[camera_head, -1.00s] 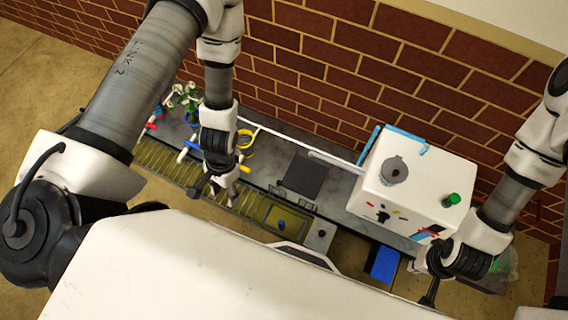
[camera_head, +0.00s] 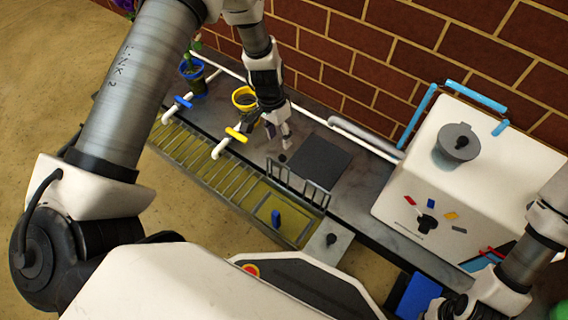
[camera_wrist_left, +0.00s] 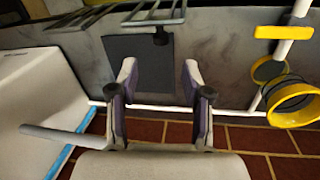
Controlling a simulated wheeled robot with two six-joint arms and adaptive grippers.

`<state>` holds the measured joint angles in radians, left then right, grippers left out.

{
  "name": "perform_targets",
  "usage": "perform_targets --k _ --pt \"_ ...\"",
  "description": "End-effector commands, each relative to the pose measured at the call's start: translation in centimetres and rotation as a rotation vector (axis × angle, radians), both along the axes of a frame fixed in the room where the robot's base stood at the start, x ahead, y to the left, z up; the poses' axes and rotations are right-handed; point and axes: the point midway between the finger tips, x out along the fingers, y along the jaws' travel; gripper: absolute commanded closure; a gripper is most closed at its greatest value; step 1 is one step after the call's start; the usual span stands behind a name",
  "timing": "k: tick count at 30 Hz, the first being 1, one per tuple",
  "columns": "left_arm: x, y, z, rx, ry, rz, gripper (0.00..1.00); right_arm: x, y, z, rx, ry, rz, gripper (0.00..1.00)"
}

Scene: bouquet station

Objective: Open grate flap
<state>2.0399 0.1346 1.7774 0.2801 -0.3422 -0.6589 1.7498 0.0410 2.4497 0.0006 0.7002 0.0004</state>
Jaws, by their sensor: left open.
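A long slatted grate (camera_head: 203,155) runs along the bench's front edge. At its right end is a pale barred rack (camera_head: 298,187), in front of a dark square plate (camera_head: 318,160); I cannot tell for sure which part is the flap. The rack also shows at the top of the left wrist view (camera_wrist_left: 100,16), with a black knob (camera_wrist_left: 161,36) beside it. My left gripper (camera_head: 284,138) is open and empty, just behind the plate's left edge; in its wrist view the fingers (camera_wrist_left: 158,75) point at the plate. My right gripper is partly cut off at the bottom right.
Taps with yellow (camera_head: 236,135) and blue (camera_head: 184,102) handles stand left of my left gripper, with a yellow-rimmed pot (camera_head: 245,98) behind. A white box (camera_head: 445,185) stands right. A white pipe and brick wall lie behind.

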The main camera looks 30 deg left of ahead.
Motion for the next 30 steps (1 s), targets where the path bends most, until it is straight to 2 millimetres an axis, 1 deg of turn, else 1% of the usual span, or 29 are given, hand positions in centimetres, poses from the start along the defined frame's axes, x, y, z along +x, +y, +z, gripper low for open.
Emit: perform_targets --k 1,5,8,12,15,18,25,26,27,30 --pt "0.2 0.0 -0.9 0.0 -0.006 0.0 0.51 0.0 0.0 -1.1 0.0 -0.001 0.0 1.0" --pt "0.3 -0.1 -1.4 0.001 -0.009 -0.001 0.51 0.1 0.0 -1.5 0.0 -0.002 0.0 1.0" --pt "0.1 -0.3 -3.2 0.001 -0.007 0.001 0.51 0.1 0.0 -2.5 0.0 -0.004 -0.002 1.0" --pt "0.0 -0.8 -6.1 0.002 -0.006 0.0 0.51 0.2 -0.1 -4.4 -0.001 -0.005 -0.006 1.0" --pt "-0.1 -1.1 -7.5 0.001 -0.007 -0.001 0.51 0.2 -0.1 -5.3 -0.001 -0.007 -0.008 1.0" --pt "-0.1 -1.2 -8.2 0.001 -0.008 0.0 0.51 0.3 -0.1 -5.6 -0.001 -0.008 -0.01 1.0" --pt "-0.1 -1.3 -8.1 0.001 -0.008 0.0 0.51 0.3 -0.1 -5.4 -0.001 -0.008 -0.01 1.0" --pt "-0.1 -1.3 -8.1 0.001 -0.008 0.0 0.55 0.3 -0.1 -5.4 -0.001 -0.008 -0.01 1.0" --pt "-0.1 -1.3 -8.1 0.001 -0.008 0.0 0.69 0.3 -0.1 -5.4 -0.001 -0.008 -0.01 1.0" --pt "-0.1 -1.3 -8.1 0.001 -0.008 0.0 1.0 0.3 -0.1 -5.4 -0.001 -0.008 -0.01 1.0"
